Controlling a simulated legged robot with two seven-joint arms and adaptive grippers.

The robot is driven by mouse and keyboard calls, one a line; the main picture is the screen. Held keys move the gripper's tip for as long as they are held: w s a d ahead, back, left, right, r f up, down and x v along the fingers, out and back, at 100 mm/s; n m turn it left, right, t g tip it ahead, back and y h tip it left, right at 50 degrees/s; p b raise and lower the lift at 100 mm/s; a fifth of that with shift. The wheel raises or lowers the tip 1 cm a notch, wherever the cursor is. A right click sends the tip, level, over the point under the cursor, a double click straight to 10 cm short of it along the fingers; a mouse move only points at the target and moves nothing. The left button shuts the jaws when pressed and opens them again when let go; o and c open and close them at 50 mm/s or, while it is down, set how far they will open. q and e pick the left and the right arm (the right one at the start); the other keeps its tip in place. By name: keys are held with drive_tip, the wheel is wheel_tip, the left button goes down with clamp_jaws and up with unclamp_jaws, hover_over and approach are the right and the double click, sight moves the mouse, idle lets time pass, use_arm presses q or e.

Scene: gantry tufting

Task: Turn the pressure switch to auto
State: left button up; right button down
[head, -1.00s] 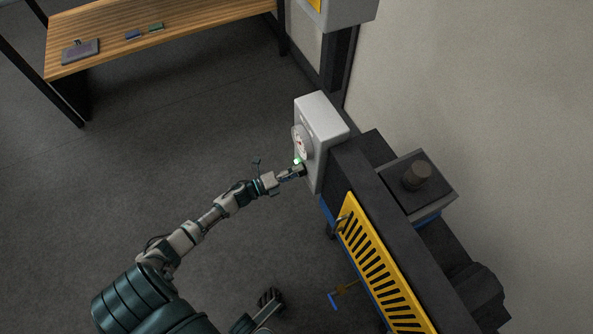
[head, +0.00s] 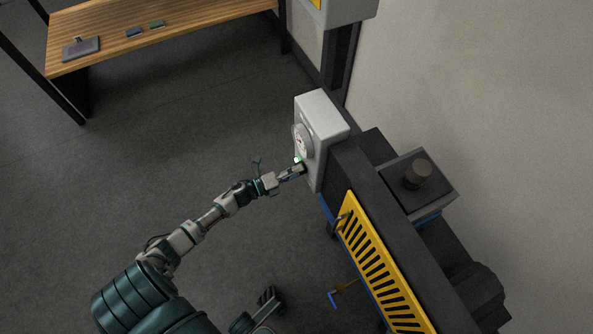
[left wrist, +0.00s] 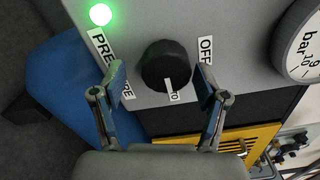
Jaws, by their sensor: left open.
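The pressure switch is a round black knob (left wrist: 167,65) on the front of a grey box (head: 322,118). In the left wrist view an OFF label (left wrist: 205,52) is at its right, a partly hidden label ending in "TO" (left wrist: 174,97) is below it, and a partly covered PRESSURE label (left wrist: 103,45) is at its left. My left gripper (left wrist: 160,88) is open, one finger on each side of the knob; I cannot tell whether they touch it. In the head view my left gripper (head: 299,170) is at the box's lower front, hiding the knob. My right gripper (head: 268,298) is low in the head view.
A lit green lamp (left wrist: 100,14) and a round gauge (left wrist: 303,45) share the panel. A yellow slotted guard (head: 372,262) and dark machine frame (head: 385,235) stand below the box. A wooden table (head: 190,20) is at upper left. Open floor lies between.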

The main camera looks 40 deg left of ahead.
use_arm(q)
drive_tip(key=shift+r, duration=0.1)
drive_tip(key=v, duration=1.2)
